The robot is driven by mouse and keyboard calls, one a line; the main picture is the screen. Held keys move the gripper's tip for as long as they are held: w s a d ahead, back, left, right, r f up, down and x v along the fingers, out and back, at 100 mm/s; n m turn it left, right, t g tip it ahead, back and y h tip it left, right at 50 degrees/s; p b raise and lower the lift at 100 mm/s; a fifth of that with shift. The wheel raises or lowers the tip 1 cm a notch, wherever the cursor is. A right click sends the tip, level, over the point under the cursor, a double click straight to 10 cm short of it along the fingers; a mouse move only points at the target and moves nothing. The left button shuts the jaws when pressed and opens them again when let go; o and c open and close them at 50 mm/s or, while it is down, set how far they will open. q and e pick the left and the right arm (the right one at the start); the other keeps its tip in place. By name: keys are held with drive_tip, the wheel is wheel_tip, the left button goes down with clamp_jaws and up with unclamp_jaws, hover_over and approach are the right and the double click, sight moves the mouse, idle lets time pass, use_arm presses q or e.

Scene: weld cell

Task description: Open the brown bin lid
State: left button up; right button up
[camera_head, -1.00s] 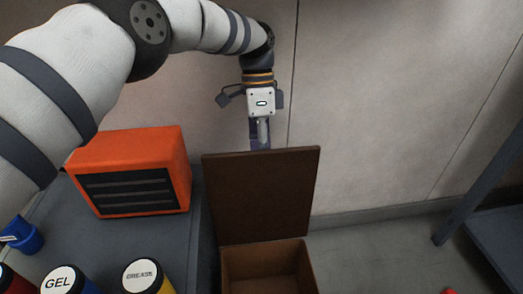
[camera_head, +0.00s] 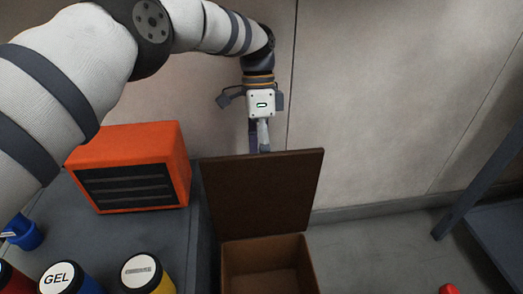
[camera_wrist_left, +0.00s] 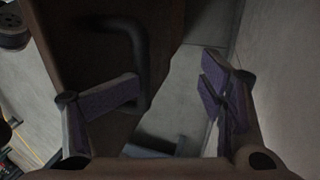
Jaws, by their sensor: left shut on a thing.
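The brown bin (camera_head: 312,268) stands on the floor with its lid (camera_head: 262,195) raised, its broad inner face and open inside showing. My left gripper (camera_head: 260,150) points down at the lid's top edge, its fingertips partly hidden behind it. In the left wrist view the lid (camera_wrist_left: 85,50) fills the left side, with a dark bar handle (camera_wrist_left: 138,50) on its face. The contact itself is hard to see. My right gripper is not in view.
A grey bench (camera_head: 150,235) left of the bin carries an orange box (camera_head: 130,168), lidded jars (camera_head: 140,272) and a blue cup (camera_head: 22,235). The wall is close behind the lid.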

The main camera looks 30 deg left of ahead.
use_arm(q)
drive_tip(key=shift+c, duration=0.6)
wheel_tip(320, 180, up, 10)
drive_tip(key=shift+f, duration=0.1)
drive_tip(key=shift+c, duration=0.6)
drive_tip(key=shift+c, duration=0.5)
